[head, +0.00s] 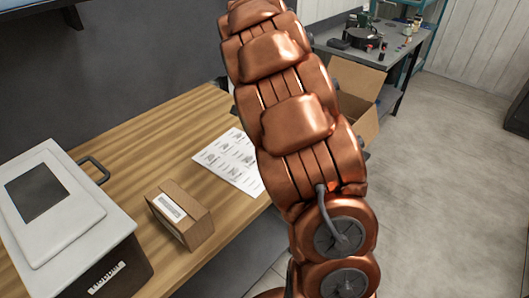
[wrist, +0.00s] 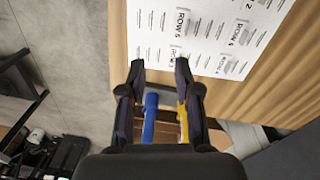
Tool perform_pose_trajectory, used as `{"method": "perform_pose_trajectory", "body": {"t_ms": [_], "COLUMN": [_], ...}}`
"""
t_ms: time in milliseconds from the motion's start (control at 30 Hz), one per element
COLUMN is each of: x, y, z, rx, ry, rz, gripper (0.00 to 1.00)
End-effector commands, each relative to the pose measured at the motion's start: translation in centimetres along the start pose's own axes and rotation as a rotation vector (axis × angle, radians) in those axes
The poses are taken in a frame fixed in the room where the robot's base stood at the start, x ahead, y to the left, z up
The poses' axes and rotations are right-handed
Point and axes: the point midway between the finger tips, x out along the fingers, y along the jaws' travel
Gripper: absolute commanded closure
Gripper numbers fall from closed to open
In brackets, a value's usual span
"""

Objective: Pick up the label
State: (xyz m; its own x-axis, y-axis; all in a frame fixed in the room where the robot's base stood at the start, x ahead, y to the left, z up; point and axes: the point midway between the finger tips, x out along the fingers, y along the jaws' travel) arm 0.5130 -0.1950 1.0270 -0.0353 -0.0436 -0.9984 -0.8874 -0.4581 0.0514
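A white sheet of printed labels (head: 228,162) lies flat on the wooden bench, partly hidden behind my arm in the head view. In the wrist view the sheet (wrist: 150,38) fills the top, with markings such as "ROW 5" (wrist: 183,22) and "ROW 6" (wrist: 240,32). My gripper (wrist: 160,66) is open, with nothing held between its fingertips. The fingertips appear just below the sheet's edge in that view; their height above the bench is unclear. The head view does not show my gripper.
A wooden block with a white label (head: 182,215) and a white-lidded dark container (head: 65,215) stand on the bench (head: 140,130). A cardboard box (head: 360,92) and a cluttered grey table (head: 365,55) are beyond. Blue (wrist: 150,117) and yellow (wrist: 183,120) parts show between the fingers. The right floor is clear.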

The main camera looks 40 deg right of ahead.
Motion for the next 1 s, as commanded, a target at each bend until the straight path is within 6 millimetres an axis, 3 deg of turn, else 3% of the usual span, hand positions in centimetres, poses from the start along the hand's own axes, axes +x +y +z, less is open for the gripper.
{"method": "perform_pose_trajectory", "body": {"t_ms": [33,200,400,1000], "x": [1.0,3.3,4.9,9.6], "y": [-0.6,-2.3,-3.5,-3.5], "z": [-1.5,-4.9,-6.9,-6.9], "rx": [0.028,0.105,0.154,0.164], "ry": [-0.001,-0.012,-0.023,-0.029], "rz": [-0.005,-0.025,-0.046,-0.047], "gripper": [0.68,0.68,0.68,0.68]}}
